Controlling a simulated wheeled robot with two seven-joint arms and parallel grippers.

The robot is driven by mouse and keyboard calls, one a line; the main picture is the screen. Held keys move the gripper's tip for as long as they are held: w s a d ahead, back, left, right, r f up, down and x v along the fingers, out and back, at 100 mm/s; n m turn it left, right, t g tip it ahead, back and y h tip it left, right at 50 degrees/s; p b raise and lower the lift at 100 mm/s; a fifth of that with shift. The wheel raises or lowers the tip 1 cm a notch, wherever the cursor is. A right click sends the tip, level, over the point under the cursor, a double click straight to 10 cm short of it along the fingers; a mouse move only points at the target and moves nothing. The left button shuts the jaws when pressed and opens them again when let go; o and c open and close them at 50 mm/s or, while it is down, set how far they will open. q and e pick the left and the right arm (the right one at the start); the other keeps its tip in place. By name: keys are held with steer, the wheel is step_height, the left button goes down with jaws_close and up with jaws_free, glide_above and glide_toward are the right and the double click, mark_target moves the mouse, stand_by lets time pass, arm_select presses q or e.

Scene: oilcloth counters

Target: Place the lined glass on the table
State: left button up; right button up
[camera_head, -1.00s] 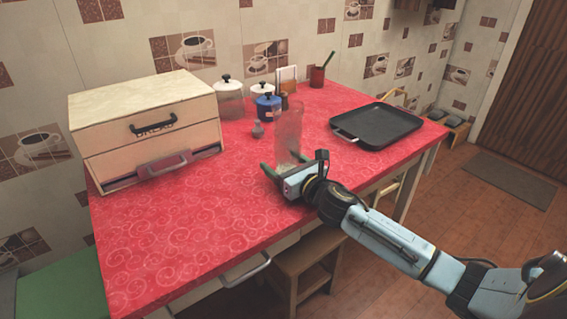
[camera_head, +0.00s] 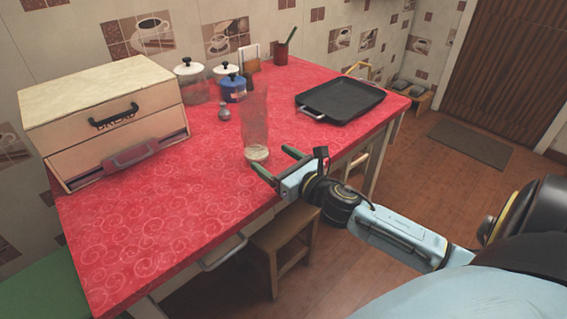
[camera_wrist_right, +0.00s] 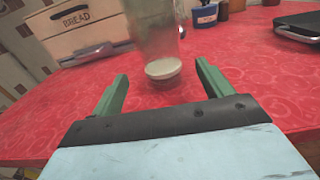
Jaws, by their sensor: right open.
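The tall clear glass (camera_head: 255,125) with a pale base stands upright on the red patterned table (camera_head: 180,215), near its front edge. It also shows in the right wrist view (camera_wrist_right: 160,45), just beyond my fingertips. Any lines on it are too faint to tell. My right gripper (camera_head: 277,165) is open and empty, with its green fingers apart and pointing toward the glass. In the right wrist view my right gripper (camera_wrist_right: 160,90) shows a clear gap between its fingers and the glass base. My left gripper is not in view.
A bread box (camera_head: 105,115) stands at the left of the table. A black tray pan (camera_head: 340,98) lies at the right. Jars (camera_head: 190,82), a blue canister (camera_head: 232,88) and a small shaker (camera_head: 224,112) stand behind the glass. A wooden stool (camera_head: 285,245) is below the front edge. The front left tabletop is clear.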

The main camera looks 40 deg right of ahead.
steer(key=shift+s+d, duration=0.15)
steer(key=shift+s, duration=1.25)
